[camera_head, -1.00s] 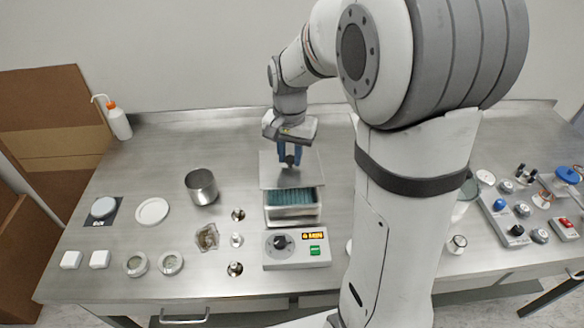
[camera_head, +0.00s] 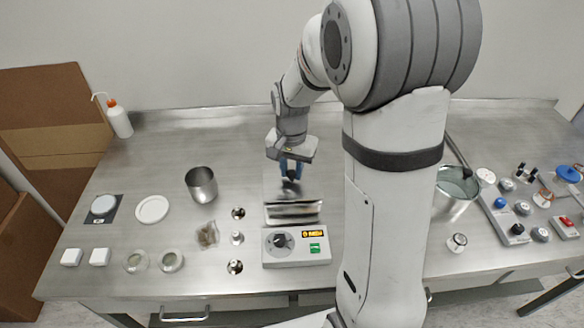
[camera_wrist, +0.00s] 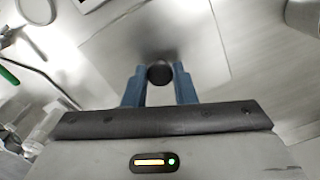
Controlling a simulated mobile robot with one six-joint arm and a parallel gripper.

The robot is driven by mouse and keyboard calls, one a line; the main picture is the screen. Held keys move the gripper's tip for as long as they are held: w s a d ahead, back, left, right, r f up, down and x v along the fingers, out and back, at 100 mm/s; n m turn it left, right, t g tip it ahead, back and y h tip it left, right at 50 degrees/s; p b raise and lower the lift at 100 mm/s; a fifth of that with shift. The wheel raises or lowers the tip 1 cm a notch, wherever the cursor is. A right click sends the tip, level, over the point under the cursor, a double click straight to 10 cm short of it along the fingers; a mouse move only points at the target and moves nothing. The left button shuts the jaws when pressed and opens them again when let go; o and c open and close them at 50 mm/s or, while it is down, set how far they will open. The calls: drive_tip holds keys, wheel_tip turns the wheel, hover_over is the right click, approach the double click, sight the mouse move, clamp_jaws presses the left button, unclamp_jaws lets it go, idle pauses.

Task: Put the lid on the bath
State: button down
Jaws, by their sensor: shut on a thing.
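My gripper (camera_head: 290,178) is shut on the dark round knob (camera_wrist: 160,72) of the lid. The lid (camera_wrist: 185,38) is a flat metal plate, seen below the fingers in the wrist view.
A metal beaker (camera_head: 201,186) stands to the left. Small metal pieces (camera_head: 236,239) and a clear bag (camera_head: 207,235) lie left of the panel. A pot with a glass lid (camera_head: 457,186) stands right of my arm.

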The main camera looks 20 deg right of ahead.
sight(292, 173)
drive_tip(key=shift+f, duration=0.2)
drive_tip(key=c, duration=1.2)
unclamp_jaws()
drive_tip(key=shift+r+p, duration=0.4)
drive_tip(key=shift+r, duration=0.15)
wheel_tip(292, 173, up, 12)
drive_tip(key=s+n+t, duration=0.1)
drive_tip(key=s+n, duration=0.1)
drive_tip(key=s, duration=0.4)
drive_tip(key=s+f+n+t, duration=0.1)
drive_tip(key=s+n, duration=0.1)
drive_tip(key=s, duration=0.4)
drive_tip(key=s+n+t, duration=0.1)
drive_tip(key=s+n, duration=0.1)
drive_tip(key=s, duration=0.4)
drive_tip(key=shift+f+n+b, duration=0.2)
drive_tip(key=shift+n+b, duration=0.1)
drive_tip(key=shift+n, duration=0.1)
